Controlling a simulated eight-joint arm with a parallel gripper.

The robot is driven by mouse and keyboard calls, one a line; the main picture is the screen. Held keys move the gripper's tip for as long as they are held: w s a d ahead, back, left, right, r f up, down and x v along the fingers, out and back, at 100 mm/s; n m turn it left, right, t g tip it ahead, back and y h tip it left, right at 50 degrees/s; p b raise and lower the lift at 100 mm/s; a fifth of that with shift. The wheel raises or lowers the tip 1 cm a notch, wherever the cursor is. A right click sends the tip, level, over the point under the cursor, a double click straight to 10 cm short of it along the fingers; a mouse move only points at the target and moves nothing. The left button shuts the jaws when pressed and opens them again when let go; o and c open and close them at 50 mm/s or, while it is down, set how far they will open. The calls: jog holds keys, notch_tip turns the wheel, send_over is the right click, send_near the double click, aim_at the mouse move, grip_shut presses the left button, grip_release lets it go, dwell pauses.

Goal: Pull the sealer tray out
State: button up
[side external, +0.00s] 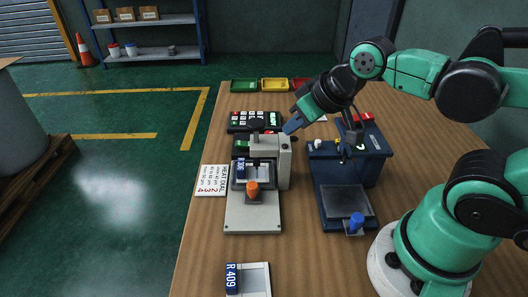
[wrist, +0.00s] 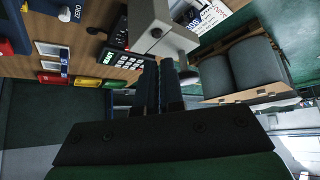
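A pale grey machine (side external: 272,146) stands on the table, with a flat grey base reaching toward the front. A tray with an orange knob (side external: 252,190) and a blue label sits low at its front. A blue machine (side external: 365,160) stands to its right, with a dark plate (side external: 345,201) and a blue knob (side external: 356,221) in front. I cannot tell for certain which is the sealer tray. My gripper (side external: 291,126) is above and behind the pale machine, touching neither knob. In the wrist view its dark fingers (wrist: 161,82) lie together with nothing seen between them.
A heat dial card (side external: 211,181) lies left of the pale machine. A tray labelled R 409 (side external: 248,281) lies at the front. A keypad (side external: 254,121) and green, yellow and red bins (side external: 274,85) are at the back. Bare table lies between the machines.

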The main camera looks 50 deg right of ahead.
jog(key=o, duration=0.7)
jog(key=shift+r, duration=0.4)
jog(key=shift+o, duration=0.3)
notch_tip(320, 180, up, 4)
jog(key=shift+r, duration=0.15)
jog(key=n+g, duration=0.7)
jog(key=n, duration=1.1)
send_over(253, 185)
notch_tip(253, 185, down, 10)
jog(key=shift+w+r, duration=0.1)
jog(key=shift+r, duration=0.1)
jog(key=shift+f, duration=3.15)
jog(key=shift+c, duration=0.3)
